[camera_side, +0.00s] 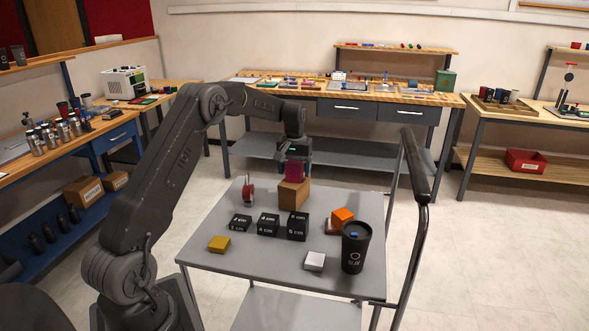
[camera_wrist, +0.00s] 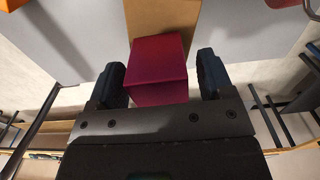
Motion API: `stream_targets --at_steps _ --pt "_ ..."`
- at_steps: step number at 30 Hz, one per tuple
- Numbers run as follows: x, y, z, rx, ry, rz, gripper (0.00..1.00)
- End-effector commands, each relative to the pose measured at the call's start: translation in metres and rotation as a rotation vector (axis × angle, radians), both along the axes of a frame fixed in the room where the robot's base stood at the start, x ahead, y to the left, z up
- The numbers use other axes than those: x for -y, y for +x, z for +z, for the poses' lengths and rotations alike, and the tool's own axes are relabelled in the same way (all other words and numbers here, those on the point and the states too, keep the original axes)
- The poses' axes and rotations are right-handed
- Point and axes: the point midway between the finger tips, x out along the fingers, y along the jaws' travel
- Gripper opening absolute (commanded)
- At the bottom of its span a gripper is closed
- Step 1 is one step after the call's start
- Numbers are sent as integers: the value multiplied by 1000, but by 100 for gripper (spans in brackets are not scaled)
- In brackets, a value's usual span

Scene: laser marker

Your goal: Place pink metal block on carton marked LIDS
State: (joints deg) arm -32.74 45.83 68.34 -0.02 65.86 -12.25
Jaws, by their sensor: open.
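The pink metal block (camera_side: 294,171) appears to rest on top of the brown carton (camera_side: 293,195) at the back of the grey cart. No LIDS lettering is readable on the carton from here. My gripper (camera_side: 293,158) is directly above the carton, with its fingers around the block. In the wrist view, the pink block (camera_wrist: 158,72) sits between the two dark fingers of my gripper (camera_wrist: 161,76), which are open, with a narrow gap on at least one side. The carton (camera_wrist: 162,16) shows beyond the block.
The cart top (camera_side: 205,253) also holds several black blocks (camera_side: 268,225), a gold block (camera_side: 219,243), a silver block (camera_side: 314,261), an orange block (camera_side: 343,215), a black cup (camera_side: 356,247) and a red-and-silver item (camera_side: 248,189). A black handle rail (camera_side: 415,168) rises at the right.

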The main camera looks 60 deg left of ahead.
Motion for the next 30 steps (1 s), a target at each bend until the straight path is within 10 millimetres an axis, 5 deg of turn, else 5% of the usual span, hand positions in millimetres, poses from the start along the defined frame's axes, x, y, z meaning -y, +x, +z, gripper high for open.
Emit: stream_targets --at_steps 5,18,24,30 --pt "0 1 17 3 1 0 74" --pt "0 0 103 4 2 0 74" --pt "1 0 122 3 1 -2 74" --pt "43 -9 155 44 27 -78 74"
